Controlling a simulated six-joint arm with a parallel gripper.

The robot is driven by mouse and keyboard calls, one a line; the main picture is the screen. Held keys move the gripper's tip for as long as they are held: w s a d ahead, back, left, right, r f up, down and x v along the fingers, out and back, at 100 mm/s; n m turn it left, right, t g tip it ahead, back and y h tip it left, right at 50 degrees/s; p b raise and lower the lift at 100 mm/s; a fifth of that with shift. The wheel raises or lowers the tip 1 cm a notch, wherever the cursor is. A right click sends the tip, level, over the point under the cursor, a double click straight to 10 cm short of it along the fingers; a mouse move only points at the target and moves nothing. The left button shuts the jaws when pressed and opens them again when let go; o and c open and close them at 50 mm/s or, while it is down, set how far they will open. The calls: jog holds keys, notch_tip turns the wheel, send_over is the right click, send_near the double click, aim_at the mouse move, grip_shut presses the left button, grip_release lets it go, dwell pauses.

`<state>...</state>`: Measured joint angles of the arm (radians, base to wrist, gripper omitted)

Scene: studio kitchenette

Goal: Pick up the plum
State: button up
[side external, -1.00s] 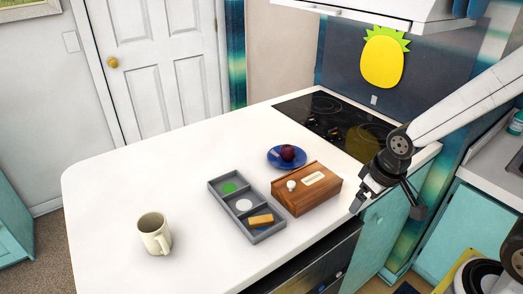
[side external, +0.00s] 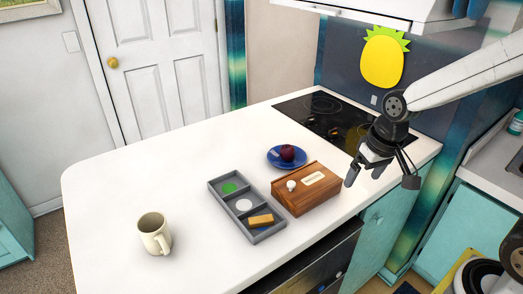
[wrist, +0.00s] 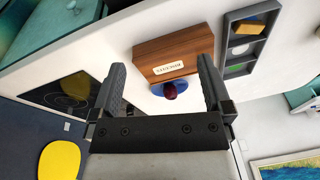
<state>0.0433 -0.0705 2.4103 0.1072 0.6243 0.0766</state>
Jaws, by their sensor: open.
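The dark plum (side external: 287,152) rests on a blue plate (side external: 273,161) on the white counter, just behind the wooden box. In the wrist view the plum (wrist: 170,90) shows between my fingers but farther off, with part of the blue plate (wrist: 184,86) around it. My gripper (side external: 362,178) is open and empty. It hangs above the counter's right edge, to the right of the plate and the wooden box, and is apart from the plum. Its two fingers (wrist: 160,88) also show in the wrist view.
A wooden box (side external: 308,192) with a white knob and label stands between plate and counter front. A grey three-part tray (side external: 233,203) holds a green disc, a white disc and a yellow-brown block. A cream mug (side external: 154,234) stands at left. A black cooktop (side external: 325,118) lies behind.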

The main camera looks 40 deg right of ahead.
jog(key=w+d+m+t+y, duration=0.1)
jog(key=w+d+m+y, duration=0.3)
jog(key=w+m, duration=0.4)
jog(key=w+d+f+m+t+y, duration=0.1)
jog(key=w+d+m+t+y, duration=0.15)
jog(key=w+d+m, duration=0.55)
jog(key=w+d+m+t+y, duration=0.1)
jog(key=w+m+y, duration=0.4)
jog(key=w, duration=0.5)
send_near(292, 152)
jog(key=w, duration=0.1)
jog(key=w+f, duration=0.1)
jog(key=shift+w+a, duration=0.25)
jog(key=shift+w, duration=0.05)
jog(key=shift+f, duration=0.45)
jog(key=shift+a, duration=0.1)
jog(key=shift+x, duration=1.25)
jog(key=shift+w+f, duration=0.1)
jog(key=shift+x, duration=2.5)
